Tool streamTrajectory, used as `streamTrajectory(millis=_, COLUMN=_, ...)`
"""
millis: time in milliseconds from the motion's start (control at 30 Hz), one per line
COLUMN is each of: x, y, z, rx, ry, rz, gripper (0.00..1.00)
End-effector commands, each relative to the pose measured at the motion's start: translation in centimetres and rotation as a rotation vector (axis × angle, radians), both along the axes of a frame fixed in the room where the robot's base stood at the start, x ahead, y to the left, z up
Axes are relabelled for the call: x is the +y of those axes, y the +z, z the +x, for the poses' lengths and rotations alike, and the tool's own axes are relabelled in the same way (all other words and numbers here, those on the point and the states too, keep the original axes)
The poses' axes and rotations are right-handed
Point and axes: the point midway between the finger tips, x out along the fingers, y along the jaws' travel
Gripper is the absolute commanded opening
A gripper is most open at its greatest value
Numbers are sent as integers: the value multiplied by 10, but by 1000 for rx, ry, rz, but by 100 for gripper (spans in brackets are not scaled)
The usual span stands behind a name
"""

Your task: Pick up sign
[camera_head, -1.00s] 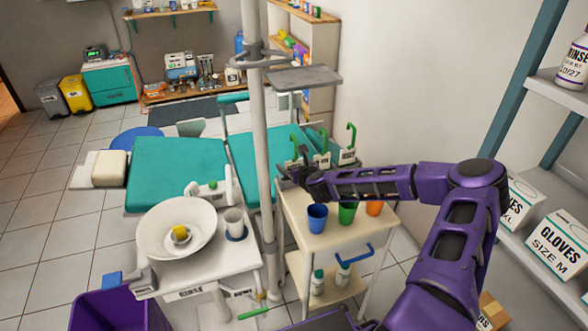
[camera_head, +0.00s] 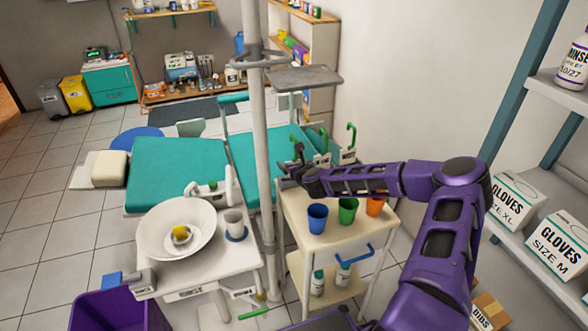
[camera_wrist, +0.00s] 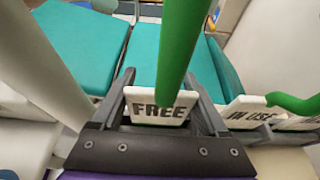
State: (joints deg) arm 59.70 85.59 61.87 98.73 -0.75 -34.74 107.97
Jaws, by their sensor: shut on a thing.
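My gripper (camera_wrist: 158,105) is shut on a white sign (camera_wrist: 150,116) marked "FREE" with a thick green handle (camera_wrist: 184,40) rising from it. The sign sits between the two dark fingers in the wrist view. A second white sign marked "IN USE" (camera_wrist: 240,113) with a green hook stands just to the right, outside the fingers. In the head view my gripper is at the back left corner of the cream cart (camera_head: 335,222); the held sign is small and partly hidden there. I cannot tell whether it touches the cart top.
Blue (camera_head: 317,217), green (camera_head: 347,211) and orange (camera_head: 375,206) cups stand on the cart near my forearm. A pale pole (camera_head: 258,130) rises just left of my gripper. The teal dental chair (camera_head: 178,170) lies behind. Shelves with glove boxes (camera_head: 558,246) stand at right.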

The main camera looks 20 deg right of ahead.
Motion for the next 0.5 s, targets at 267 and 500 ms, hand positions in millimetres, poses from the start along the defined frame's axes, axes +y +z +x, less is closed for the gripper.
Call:
streamTrajectory(millis=267, x=0, y=10, z=0, rx=-3, ry=1, rz=-2, gripper=22)
streamTrajectory(millis=500, x=0, y=57, z=0, rx=-3, ry=2, rz=-5, gripper=22)
